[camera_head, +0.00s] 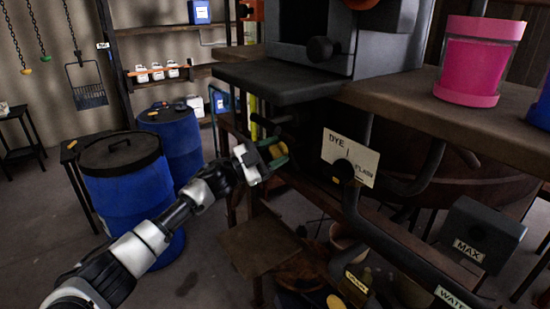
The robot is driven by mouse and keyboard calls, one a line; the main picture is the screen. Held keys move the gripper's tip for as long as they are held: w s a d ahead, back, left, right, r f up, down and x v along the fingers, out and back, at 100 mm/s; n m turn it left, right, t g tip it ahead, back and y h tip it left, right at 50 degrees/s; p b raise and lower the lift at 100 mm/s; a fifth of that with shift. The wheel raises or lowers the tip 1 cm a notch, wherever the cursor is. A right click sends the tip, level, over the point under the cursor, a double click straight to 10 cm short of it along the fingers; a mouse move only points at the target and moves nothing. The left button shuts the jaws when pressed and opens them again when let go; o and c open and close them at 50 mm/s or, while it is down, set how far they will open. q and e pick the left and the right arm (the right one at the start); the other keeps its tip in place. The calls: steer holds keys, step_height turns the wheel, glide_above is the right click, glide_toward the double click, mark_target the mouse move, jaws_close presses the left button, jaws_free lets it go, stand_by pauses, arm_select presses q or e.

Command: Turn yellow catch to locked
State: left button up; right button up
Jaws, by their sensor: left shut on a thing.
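The yellow catch (277,151) is a small yellow piece with a dark green part around it, at the left end of the dark bench frame. My left gripper (262,160) reaches it from the lower left and is shut on it. The fingers hide part of the catch, and its exact turn and any lock marking cannot be read. My right gripper is not in view.
A sign reading DYE (350,158) hangs among dark pipes right of the catch. A bench (400,105) with a pink container (472,62) is above. Blue drums (125,180) stand left. A low wooden stool (258,245) is below.

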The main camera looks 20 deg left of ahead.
arm_select(q)
steer(key=m+g, duration=0.1)
steer(key=m, duration=0.2)
steer(key=m+g+b, duration=0.1)
steer(key=m, duration=0.1)
steer(key=shift+f+m+g, duration=0.15)
steer(key=shift+m+g, duration=0.15)
steer(key=shift+m, duration=0.1)
steer(key=m, duration=0.2)
steer(key=m+g+y+b, duration=0.1)
steer(key=m, duration=0.2)
steer(key=shift+s+f+m+g, duration=0.1)
steer(key=shift+f+m+g, duration=0.05)
steer(key=shift+m+g, duration=0.15)
steer(key=o, duration=0.9)
steer(key=shift+b+v, duration=2.1)
steer(key=shift+v, duration=3.25)
